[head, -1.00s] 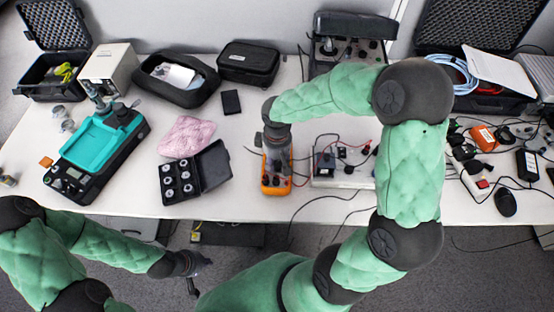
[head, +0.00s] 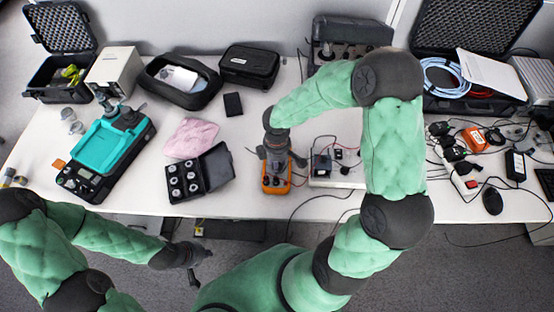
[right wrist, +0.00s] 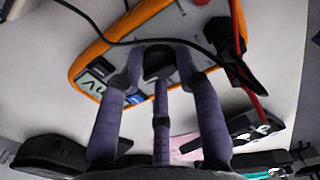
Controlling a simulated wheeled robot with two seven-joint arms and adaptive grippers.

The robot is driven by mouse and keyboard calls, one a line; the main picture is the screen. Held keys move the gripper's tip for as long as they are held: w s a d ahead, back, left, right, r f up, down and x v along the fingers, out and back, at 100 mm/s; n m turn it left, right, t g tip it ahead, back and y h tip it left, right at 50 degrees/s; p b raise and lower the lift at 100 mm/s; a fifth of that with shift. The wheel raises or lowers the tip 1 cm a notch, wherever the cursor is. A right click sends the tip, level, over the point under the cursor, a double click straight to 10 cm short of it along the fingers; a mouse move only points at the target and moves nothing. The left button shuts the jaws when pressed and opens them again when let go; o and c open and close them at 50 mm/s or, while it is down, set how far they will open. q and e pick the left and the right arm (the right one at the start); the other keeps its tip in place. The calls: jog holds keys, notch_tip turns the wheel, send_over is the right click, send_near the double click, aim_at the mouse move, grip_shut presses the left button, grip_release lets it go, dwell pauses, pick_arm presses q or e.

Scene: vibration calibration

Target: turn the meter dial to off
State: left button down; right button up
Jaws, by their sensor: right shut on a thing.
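The meter (head: 276,184) is an orange-edged handheld multimeter lying on the white table, near its front edge. It also shows in the right wrist view (right wrist: 88,54), with a small grey display (right wrist: 92,84) at its left end. My right gripper (head: 276,168) is over the meter from above. In the right wrist view its fingers (right wrist: 160,72) are closed around the dark round dial (right wrist: 158,60). The dial's pointer and marks are hidden. My left gripper (head: 198,263) is in front of the table, with its fingers apart and nothing between them.
Black and red leads (right wrist: 240,60) run from the meter beside the fingers. A white power-strip-like box (head: 338,176) is right of the meter. A black case of weights (head: 200,175) and a teal device (head: 105,150) lie left. The table front before the meter is clear.

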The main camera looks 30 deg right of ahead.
dwell(0.4)
jog(key=o, duration=1.1)
jog(key=shift+o, duration=0.2)
notch_tip(320, 180, up, 12)
